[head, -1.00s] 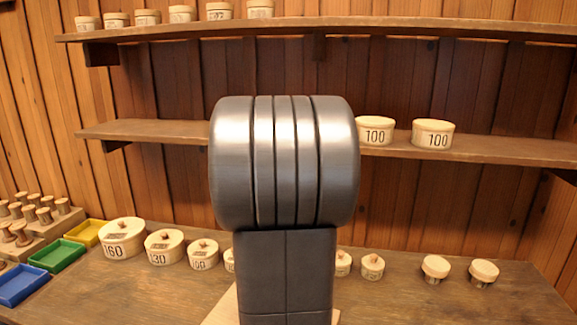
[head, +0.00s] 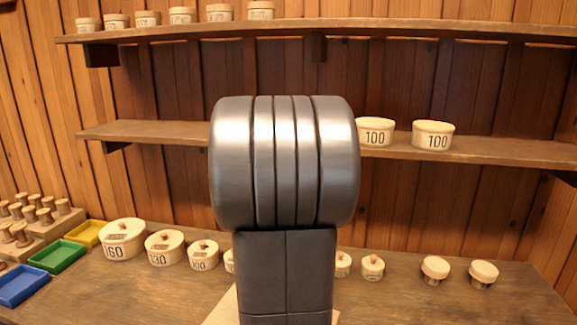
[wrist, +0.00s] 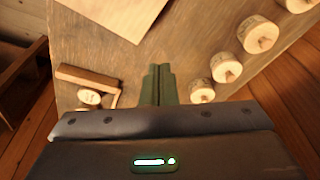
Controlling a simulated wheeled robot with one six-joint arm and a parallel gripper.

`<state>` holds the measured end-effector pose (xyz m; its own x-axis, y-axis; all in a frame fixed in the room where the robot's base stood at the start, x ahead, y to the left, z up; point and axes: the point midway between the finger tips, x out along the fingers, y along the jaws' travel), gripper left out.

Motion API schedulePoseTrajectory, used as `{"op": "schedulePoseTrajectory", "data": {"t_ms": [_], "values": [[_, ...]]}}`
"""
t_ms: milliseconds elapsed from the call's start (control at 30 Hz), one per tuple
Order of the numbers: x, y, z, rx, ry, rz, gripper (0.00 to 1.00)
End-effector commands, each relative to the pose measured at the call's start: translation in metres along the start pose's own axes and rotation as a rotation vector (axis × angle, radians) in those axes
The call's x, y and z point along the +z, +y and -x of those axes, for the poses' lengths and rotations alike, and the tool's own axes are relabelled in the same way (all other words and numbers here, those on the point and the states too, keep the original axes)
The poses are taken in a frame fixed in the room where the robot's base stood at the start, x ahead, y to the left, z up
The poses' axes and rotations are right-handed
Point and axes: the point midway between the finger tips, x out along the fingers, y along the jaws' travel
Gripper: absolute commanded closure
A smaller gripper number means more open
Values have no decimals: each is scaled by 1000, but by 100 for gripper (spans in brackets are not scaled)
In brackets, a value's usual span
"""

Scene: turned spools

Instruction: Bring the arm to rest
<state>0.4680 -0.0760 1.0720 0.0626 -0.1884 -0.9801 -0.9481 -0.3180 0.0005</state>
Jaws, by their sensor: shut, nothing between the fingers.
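My gripper (wrist: 158,82) shows in the wrist view with its two dark fingers together and nothing between them. It hangs above the wooden bench (wrist: 190,50), apart from the things on it. In the head view my own grey arm fills the middle of the picture and hides part of the bench and shelves; the gripper does not show there.
Lidded pots stand on the bench, among them one marked 160 (head: 122,240). A blue tray (head: 22,287), a green tray (head: 57,256) and a yellow tray (head: 88,233) lie at left beside spools. Pots marked 100 (head: 433,135) stand on the middle shelf. The bench's front right is bare.

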Motion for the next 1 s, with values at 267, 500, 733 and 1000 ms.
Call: {"op": "schedulePoseTrajectory", "data": {"t_ms": [267,500,733,1000], "values": [[-13,-20,-18,0,0,-1,100],[-36,-47,-22,1,-1,-1,100],[-50,-64,-26,1,0,-1,100],[-54,-70,-28,-1,0,0,100]]}}
